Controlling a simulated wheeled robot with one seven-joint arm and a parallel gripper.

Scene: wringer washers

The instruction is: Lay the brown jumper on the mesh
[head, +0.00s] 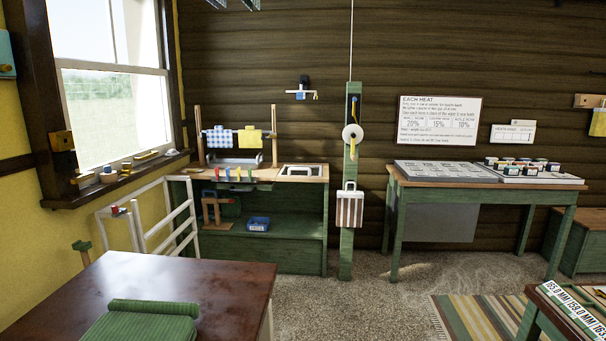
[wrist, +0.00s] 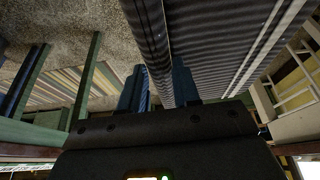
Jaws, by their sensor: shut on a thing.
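In the wrist view my gripper (wrist: 159,82) has its two blue fingers closed on a dark, ribbed cloth (wrist: 205,50) with pale stripes. It looks like the brown jumper, though its colour reads as dark grey-brown here. The cloth has a fold between the fingers and spreads toward the upper right of the picture. My gripper and this cloth do not show in the head view. I cannot make out for certain which surface is the mesh.
A green ribbed, folded cloth (head: 143,322) lies on the dark brown table (head: 215,285) at the front left. A white rail frame (head: 165,215) stands under the window. A green bench (head: 270,251) and a green-legged table (head: 480,186) stand along the wall. Carpeted floor (head: 375,300) is open between.

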